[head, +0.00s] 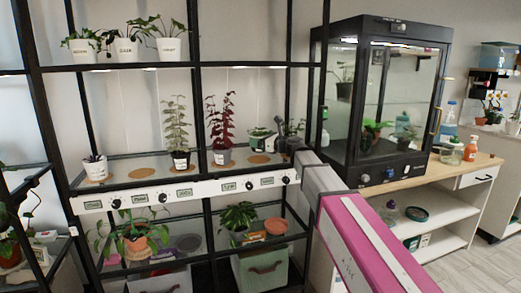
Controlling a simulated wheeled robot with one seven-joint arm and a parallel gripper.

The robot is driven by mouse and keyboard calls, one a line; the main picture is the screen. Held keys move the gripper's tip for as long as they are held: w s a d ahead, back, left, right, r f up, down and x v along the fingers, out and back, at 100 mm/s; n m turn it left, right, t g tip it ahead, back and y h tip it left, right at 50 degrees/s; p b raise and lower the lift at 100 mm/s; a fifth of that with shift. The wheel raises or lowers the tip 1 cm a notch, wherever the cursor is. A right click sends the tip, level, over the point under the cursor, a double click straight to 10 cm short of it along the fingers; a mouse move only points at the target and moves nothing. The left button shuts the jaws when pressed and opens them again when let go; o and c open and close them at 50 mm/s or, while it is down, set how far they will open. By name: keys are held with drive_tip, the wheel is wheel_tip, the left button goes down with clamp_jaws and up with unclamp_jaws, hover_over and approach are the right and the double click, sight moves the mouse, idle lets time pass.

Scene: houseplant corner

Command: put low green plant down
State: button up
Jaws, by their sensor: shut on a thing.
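The low green plant (260,133) is a small leafy plant in a pale pot at the right part of the lit middle shelf. My gripper (276,136) is at its right side and is shut on it. The plant is upright, just above or at the shelf's back right; I cannot tell whether its pot touches the shelf. Part of the pot is hidden by my gripper. A round cork mat (259,159) lies bare on the shelf in front of and below the plant.
On the same shelf stand a dark red plant (221,123), a tall pale green plant (177,126) and a small white pot (96,168). Another bare cork mat (139,173) lies to the left. A black shelf post (286,60) and a glass cabinet (382,95) stand close to my arm.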

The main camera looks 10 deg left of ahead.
drive_tip(key=shift+f, duration=1.95)
drive_tip(key=o, duration=0.8)
drive_tip(key=shift+f, duration=0.1)
drive_tip(key=shift+d, duration=0.1)
drive_tip(key=v, duration=1.2)
